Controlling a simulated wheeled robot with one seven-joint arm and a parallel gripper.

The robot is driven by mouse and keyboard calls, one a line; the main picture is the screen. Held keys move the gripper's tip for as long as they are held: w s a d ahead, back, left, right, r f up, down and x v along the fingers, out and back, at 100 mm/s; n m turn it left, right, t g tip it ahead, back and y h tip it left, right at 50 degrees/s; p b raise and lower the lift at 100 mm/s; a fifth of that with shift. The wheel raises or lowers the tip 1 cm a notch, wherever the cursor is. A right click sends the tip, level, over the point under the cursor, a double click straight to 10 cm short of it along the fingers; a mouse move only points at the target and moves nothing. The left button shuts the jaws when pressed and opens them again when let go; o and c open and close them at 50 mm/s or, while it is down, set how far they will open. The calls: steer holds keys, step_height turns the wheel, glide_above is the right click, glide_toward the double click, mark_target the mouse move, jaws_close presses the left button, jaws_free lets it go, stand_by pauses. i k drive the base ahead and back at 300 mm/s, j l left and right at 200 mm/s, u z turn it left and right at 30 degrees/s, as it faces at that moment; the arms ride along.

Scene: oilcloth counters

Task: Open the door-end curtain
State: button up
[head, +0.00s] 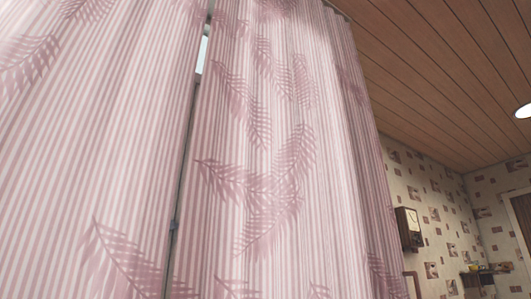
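Two pink-striped curtains with darker leaf prints fill most of the head view. The right-hand curtain (285,150), the one nearer the brown door frame (523,222), hangs drawn across, in soft upright folds. The left-hand curtain (95,130) also hangs drawn across and runs out of the picture on the left. A narrow, slightly slanting gap (203,52) parts the two, with pale light showing near its top. The bottoms of both curtains are out of frame. My gripper is not in view.
A wooden plank ceiling (440,80) with a round lamp (524,111) is above right. A wall clock (410,228) hangs on the patterned wall beyond the right curtain's edge. A small shelf (480,281) with items is at lower right.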

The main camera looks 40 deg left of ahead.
mark_target(287, 194)
steer(key=u, duration=1.2)
